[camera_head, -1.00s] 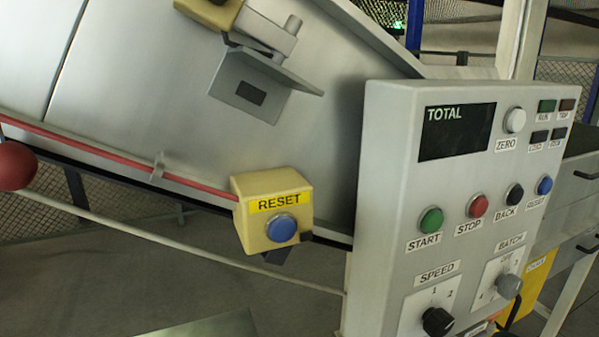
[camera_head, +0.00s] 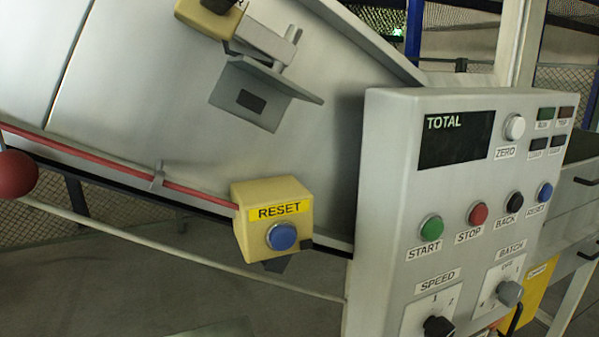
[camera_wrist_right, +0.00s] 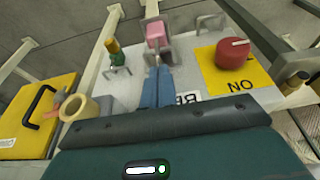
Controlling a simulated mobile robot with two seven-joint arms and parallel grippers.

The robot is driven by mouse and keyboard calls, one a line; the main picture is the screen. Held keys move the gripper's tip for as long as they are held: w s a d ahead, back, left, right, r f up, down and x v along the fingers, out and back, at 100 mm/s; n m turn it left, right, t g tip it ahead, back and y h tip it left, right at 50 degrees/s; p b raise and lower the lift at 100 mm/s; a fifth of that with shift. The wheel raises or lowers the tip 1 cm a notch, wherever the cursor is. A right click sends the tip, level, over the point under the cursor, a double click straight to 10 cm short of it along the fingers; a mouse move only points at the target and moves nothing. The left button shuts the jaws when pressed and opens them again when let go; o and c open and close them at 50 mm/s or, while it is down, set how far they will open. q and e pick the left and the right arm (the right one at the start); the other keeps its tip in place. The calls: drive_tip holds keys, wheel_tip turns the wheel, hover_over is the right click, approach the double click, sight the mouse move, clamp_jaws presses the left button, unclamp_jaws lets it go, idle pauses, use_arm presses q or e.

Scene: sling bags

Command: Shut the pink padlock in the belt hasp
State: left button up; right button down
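The pink padlock (camera_wrist_right: 156,32) shows near the top of the right wrist view, at a grey metal bracket (camera_wrist_right: 158,52) that looks like a hasp. A partly hidden label beginning "BE" (camera_wrist_right: 188,98) is close by. My right gripper (camera_wrist_right: 158,70) reaches toward the padlock with two blue fingers close together, their tips just short of its pink body. Whether they grip any part of it is unclear, and so is whether the shackle is closed. The head view shows neither padlock nor grippers.
The head view shows a control box (camera_head: 385,200), a yellow RESET box (camera_head: 272,220) and a red pull cord (camera_head: 100,160).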

drive_tip(key=shift+f, duration=0.15)
idle(0.5)
drive_tip(key=shift+f+b, duration=0.45)
drive_tip(key=shift+f, duration=0.7)
drive_tip(key=shift+r+p, duration=0.6)
drive_tip(key=shift+r, duration=2.95)
